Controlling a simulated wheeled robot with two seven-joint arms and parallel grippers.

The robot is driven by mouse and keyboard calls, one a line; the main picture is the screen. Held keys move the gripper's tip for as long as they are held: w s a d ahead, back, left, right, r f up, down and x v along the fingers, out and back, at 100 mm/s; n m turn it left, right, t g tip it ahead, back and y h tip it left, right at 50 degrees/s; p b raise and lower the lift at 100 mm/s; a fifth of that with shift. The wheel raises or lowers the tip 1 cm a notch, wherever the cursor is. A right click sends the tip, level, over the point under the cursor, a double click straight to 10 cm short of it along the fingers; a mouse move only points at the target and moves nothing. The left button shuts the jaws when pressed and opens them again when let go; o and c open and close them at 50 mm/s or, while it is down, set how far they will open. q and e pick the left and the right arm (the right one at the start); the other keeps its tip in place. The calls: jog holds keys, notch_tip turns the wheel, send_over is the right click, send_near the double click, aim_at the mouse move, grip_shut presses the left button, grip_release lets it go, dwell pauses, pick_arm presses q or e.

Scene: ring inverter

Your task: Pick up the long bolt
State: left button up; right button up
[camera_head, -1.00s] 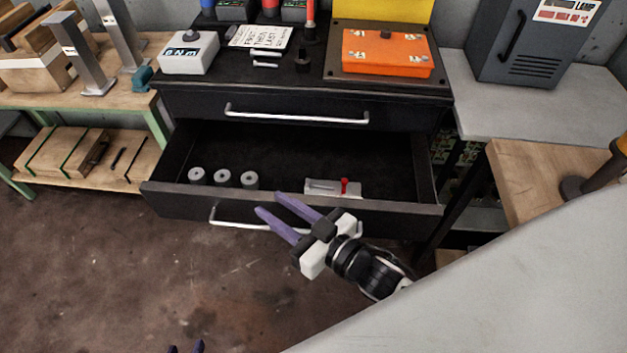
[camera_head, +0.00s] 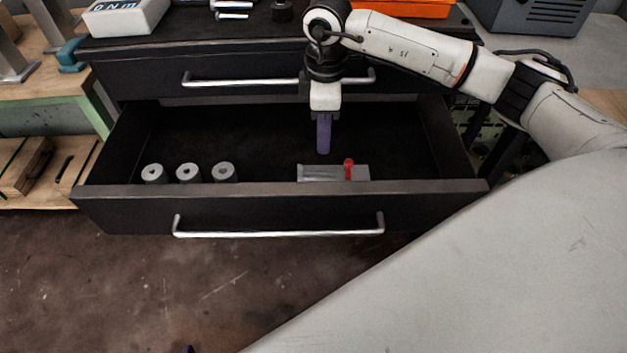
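Two silver bolts lie side by side at the top edge of the view, on the black cabinet top. The far bolt (camera_head: 232,4) looks slightly longer than the near bolt (camera_head: 232,16), but both are small. My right gripper (camera_head: 323,150) points down inside the open drawer, right of the bolts and nearer to me. Its purple fingers overlap edge-on, so their opening is hidden; I see nothing held. Only a purple tip of my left gripper (camera_head: 188,349) shows at the bottom edge.
The open drawer (camera_head: 270,213) holds several grey cylinders (camera_head: 188,173) at left and a grey block (camera_head: 320,173) with a red piece (camera_head: 348,169) at right. Its middle floor is clear. A white box (camera_head: 125,15) and an orange case (camera_head: 405,7) stand on the cabinet top.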

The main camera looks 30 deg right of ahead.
send_over(324, 172)
jog(key=f, duration=0.5)
jog(key=shift+w+f+b, duration=0.1)
jog(key=shift+w+b, duration=0.1)
jog(key=shift+b, duration=0.2)
jog(key=f, duration=0.1)
jog(key=f+b, duration=0.1)
jog(key=f, duration=0.3)
jog(key=shift+s+f, duration=0.15)
jog(key=shift+s, duration=0.15)
grip_shut()
